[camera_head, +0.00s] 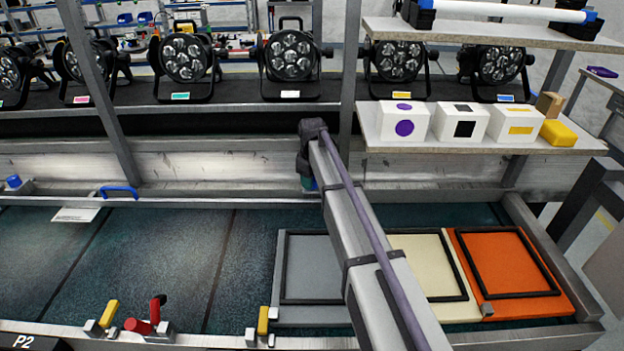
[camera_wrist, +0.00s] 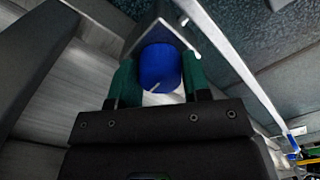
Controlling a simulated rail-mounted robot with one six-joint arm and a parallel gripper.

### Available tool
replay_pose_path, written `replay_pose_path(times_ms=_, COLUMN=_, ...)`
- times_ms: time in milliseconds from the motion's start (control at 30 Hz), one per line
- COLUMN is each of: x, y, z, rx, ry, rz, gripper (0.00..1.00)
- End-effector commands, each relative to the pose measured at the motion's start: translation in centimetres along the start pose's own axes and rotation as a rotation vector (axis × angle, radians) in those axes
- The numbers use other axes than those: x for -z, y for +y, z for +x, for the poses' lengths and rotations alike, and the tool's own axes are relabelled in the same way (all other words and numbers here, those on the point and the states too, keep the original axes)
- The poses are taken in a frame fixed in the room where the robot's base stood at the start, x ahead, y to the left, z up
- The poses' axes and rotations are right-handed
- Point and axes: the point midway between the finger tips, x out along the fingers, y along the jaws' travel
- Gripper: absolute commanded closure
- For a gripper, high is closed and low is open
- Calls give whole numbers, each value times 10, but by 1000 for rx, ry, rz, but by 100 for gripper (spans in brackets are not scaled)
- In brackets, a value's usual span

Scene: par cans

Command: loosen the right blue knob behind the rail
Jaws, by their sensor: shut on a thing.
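The right blue knob (camera_wrist: 160,68) is a round blue cylinder with a small pale line near its lower edge. It sits by a grey metal bracket in the wrist view. My gripper (camera_wrist: 158,78) is shut on it, with one green finger on each side. In the head view my gripper (camera_head: 308,184) is at the far end of my arm, behind the rail, and the knob is mostly hidden by the arm there. Another blue knob (camera_head: 13,181) stands at the far left behind the rail.
A blue handle (camera_head: 120,192) lies on the rail at left. A shelf (camera_head: 480,148) with white boxes (camera_head: 466,122) stands right of my arm. Par cans (camera_head: 292,56) line the back. Grey, cream and orange panels (camera_head: 510,262) lie front right; the left bed is mostly clear.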

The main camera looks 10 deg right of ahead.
Motion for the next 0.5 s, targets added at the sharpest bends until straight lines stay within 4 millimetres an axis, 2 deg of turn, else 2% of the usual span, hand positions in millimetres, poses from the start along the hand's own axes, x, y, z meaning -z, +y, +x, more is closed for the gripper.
replay_pose_path(times_ms=500, x=0, y=0, z=0, rx=1, ry=-1, rz=-487, gripper=80)
